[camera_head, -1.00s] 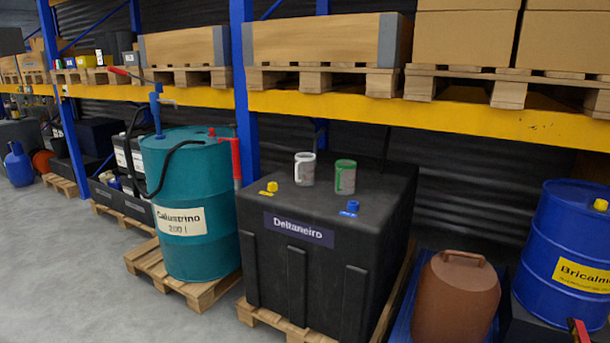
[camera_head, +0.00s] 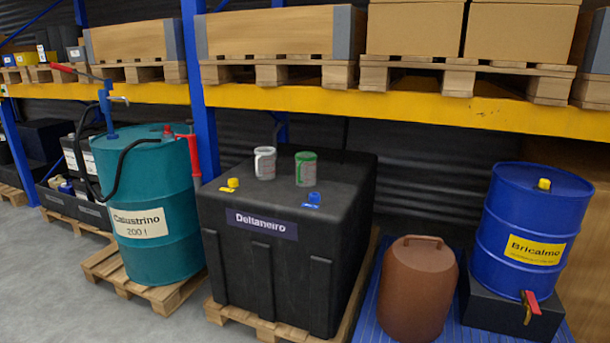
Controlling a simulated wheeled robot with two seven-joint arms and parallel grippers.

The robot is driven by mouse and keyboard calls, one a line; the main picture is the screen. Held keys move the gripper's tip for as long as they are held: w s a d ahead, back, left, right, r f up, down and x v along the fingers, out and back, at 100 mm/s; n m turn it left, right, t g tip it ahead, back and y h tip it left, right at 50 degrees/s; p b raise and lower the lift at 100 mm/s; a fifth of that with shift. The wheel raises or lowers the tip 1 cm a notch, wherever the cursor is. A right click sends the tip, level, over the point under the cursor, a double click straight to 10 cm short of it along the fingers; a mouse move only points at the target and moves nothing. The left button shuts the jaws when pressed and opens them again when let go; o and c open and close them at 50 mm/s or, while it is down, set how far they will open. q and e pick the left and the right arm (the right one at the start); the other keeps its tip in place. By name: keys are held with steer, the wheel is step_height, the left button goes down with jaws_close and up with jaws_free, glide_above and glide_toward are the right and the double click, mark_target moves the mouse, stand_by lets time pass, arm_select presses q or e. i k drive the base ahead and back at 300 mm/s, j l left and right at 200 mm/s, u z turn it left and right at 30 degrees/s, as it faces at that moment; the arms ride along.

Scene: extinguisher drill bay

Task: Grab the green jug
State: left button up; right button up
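The green jug (camera_head: 306,169) is a small cup-like vessel with a green rim and handle and a greyish body. It stands upright on top of the black tank labelled Deltaneiro (camera_head: 285,236), toward its back. A similar white jug (camera_head: 265,163) stands just to its left, a small gap apart. Neither of my grippers shows in the head view.
A yellow cap (camera_head: 232,184) and a blue cap (camera_head: 313,199) are on the tank's top. A teal drum (camera_head: 150,200) with a pump stands left. A brown canister (camera_head: 418,290) and a blue drum (camera_head: 528,230) stand right. A yellow shelf beam (camera_head: 400,113) runs above. Grey floor (camera_head: 45,270) is clear at left.

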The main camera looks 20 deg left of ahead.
mark_target(306, 161)
steer(key=i+j+u, duration=0.1)
steer(key=i+j, duration=0.25)
steer(key=j, duration=0.25)
steer(key=i+j, duration=0.35)
steer(key=j, duration=0.2)
steer(key=i+j+u, duration=0.15)
steer(key=i+j, duration=0.25)
steer(key=j, duration=0.15)
